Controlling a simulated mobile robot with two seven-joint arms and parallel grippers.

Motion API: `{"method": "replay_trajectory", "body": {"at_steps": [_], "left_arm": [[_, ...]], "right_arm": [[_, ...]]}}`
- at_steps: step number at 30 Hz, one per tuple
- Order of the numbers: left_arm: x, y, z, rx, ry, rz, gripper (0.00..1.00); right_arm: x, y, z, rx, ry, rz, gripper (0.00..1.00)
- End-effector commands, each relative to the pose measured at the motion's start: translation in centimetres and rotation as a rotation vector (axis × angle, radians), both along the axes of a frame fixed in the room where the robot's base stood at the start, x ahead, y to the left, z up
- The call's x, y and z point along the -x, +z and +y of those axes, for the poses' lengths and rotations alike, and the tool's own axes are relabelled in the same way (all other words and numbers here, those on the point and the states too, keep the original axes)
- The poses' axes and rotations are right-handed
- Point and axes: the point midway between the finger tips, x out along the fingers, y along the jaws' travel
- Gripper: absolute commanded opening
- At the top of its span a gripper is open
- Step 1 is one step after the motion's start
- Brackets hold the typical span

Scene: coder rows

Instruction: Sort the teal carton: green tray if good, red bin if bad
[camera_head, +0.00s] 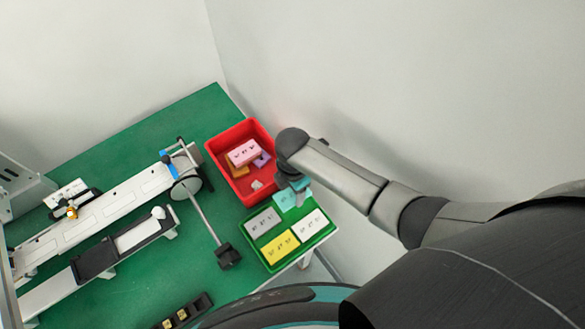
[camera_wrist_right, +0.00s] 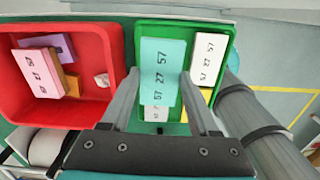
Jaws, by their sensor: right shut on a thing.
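The teal carton (camera_head: 287,200) is between the fingers of my right gripper (camera_head: 292,186), over the far part of the green tray. In the right wrist view the teal carton (camera_wrist_right: 162,70) shows dark printed digits on its face, with the shut fingers (camera_wrist_right: 160,95) on either side. Whether it touches the tray floor is unclear. The green tray (camera_head: 333,226) holds a grey, a yellow and a white carton. The red bin (camera_head: 213,150) stands beside the tray and holds pink, orange and purple cartons. My left gripper is not in view.
A pale conveyor (camera_head: 110,215) runs along the left of the green table (camera_head: 195,275). A rod with a black block (camera_head: 228,257) reaches across near the tray. A small whitish lump (camera_head: 257,184) lies in the red bin. A wall rises behind the table.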

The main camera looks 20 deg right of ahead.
Motion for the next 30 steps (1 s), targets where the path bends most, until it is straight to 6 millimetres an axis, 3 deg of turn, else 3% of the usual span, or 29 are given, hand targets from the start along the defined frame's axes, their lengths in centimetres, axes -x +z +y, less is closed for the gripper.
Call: {"method": "replay_trajectory", "body": {"at_steps": [8, 24, 30], "left_arm": [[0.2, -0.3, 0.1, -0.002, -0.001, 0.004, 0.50], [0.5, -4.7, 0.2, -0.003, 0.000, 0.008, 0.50], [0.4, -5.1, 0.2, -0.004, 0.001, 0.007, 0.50]], "right_arm": [[0.2, -0.6, 0.1, 0.001, 0.044, 0.002, 0.34], [0.2, -4.4, 0.1, 0.001, 0.041, 0.001, 0.34], [0.2, -4.7, 0.0, 0.001, 0.040, 0.001, 0.34]]}}
